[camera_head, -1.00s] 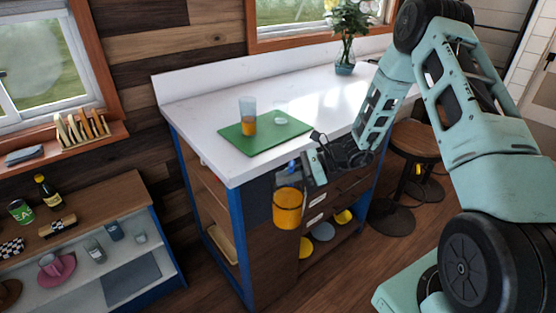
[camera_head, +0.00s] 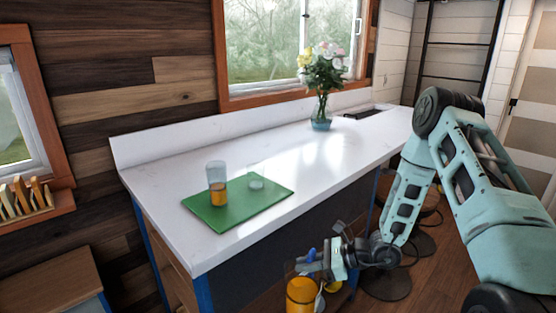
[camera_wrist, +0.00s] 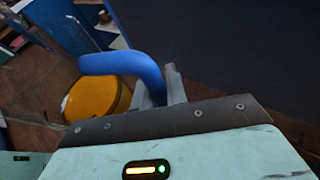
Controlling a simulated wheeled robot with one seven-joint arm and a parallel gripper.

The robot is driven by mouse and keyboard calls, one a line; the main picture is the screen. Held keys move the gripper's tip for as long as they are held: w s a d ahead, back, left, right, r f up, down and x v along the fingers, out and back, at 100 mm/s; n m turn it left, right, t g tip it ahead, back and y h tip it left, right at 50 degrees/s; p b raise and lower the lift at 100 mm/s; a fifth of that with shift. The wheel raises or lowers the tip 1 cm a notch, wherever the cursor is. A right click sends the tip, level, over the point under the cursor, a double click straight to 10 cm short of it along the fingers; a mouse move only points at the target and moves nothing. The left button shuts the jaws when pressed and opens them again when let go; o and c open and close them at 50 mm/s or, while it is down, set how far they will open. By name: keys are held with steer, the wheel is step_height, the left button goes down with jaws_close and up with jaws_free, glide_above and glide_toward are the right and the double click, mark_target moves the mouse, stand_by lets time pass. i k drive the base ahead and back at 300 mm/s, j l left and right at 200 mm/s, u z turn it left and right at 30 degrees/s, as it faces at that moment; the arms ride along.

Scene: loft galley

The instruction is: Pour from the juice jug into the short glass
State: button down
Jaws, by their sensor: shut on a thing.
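The juice jug (camera_head: 300,293), filled with orange-yellow juice, hangs in front of the counter, below the level of its top, and looks roughly upright. My gripper (camera_head: 318,262) is shut on its blue handle; the handle (camera_wrist: 125,66) and the round yellow jug (camera_wrist: 90,98) also show in the wrist view. The fingertips are partly hidden there. A low clear glass (camera_head: 256,182), which looks like the short glass, stands on the green mat (camera_head: 225,217) on the counter. My gripper is well to the right of it and lower, apart from it.
A taller glass (camera_head: 217,185) with orange liquid stands left of the short glass on the mat. The white counter (camera_head: 150,165) is otherwise clear up to a flower vase (camera_head: 320,112) at the back. A stool (camera_head: 386,282) stands behind my arm.

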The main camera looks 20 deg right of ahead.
mark_target(255, 171)
steer(key=i+l+z, duration=0.1)
steer(key=z, duration=0.3)
steer(key=i+l+z, duration=0.15)
steer(key=z, duration=0.2)
steer(key=i+l+z, duration=0.1)
steer(key=z, duration=0.3)
steer(key=i+l+z, duration=0.15)
steer(key=z, duration=0.15)
steer(key=i+l+z, duration=0.1)
steer(key=i+z, duration=0.2)
steer(key=i+l+u, duration=0.15)
steer(key=u, duration=0.2)
steer(key=i+l+u, duration=0.15)
steer(key=u, duration=0.2)
steer(key=l+u, duration=0.15)
steer(key=u, duration=0.25)
steer(key=l+u, duration=0.2)
steer(key=u, duration=0.15)
steer(key=k+l+u, duration=0.1)
steer(key=u, duration=0.3)
steer(key=k+l+u, duration=0.1)
steer(key=u, duration=0.3)
steer(key=k+u, duration=0.2)
steer(key=u, duration=0.25)
